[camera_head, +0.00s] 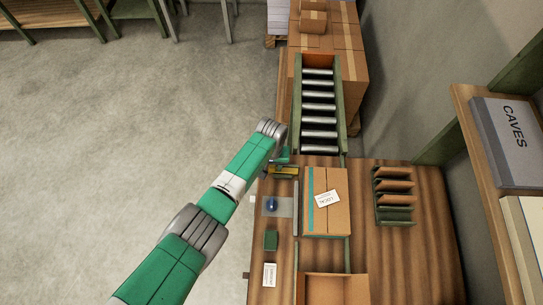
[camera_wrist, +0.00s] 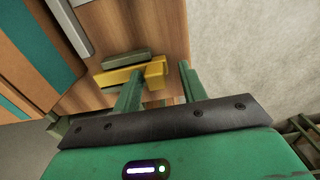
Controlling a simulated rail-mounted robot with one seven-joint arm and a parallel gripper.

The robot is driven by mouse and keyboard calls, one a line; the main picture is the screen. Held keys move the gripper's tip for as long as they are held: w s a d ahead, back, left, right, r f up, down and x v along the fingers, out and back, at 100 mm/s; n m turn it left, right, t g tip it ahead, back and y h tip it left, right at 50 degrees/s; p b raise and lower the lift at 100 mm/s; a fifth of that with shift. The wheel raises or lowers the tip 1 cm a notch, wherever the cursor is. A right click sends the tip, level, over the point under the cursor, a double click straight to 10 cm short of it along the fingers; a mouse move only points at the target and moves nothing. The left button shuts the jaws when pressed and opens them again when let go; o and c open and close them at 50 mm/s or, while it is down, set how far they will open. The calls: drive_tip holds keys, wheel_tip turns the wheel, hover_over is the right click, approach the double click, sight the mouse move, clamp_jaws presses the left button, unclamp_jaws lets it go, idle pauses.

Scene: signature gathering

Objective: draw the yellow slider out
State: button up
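The yellow slider (camera_head: 284,171) is at the far left end of the wooden table, mostly under my gripper (camera_head: 284,158) in the head view. In the wrist view the yellow slider (camera_wrist: 116,77) lies by a dark green block, and its raised yellow end (camera_wrist: 155,71) shows between the two green fingers of my gripper (camera_wrist: 160,88). The fingers stand apart, with a gap between them. I cannot tell whether either finger touches the slider.
A taped cardboard box (camera_head: 334,216) stands to the right, past a grey strip (camera_head: 296,200). A blue object (camera_head: 271,203) on a pale plate, a green block (camera_head: 270,240) and a white card (camera_head: 269,275) lie nearer. A roller conveyor (camera_head: 318,107) lies beyond.

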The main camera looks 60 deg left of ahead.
drive_tip(key=shift+r, duration=0.1)
wheel_tip(320, 180, up, 8)
drive_tip(key=shift+f+p, duration=0.15)
drive_tip(key=shift+p, duration=0.8)
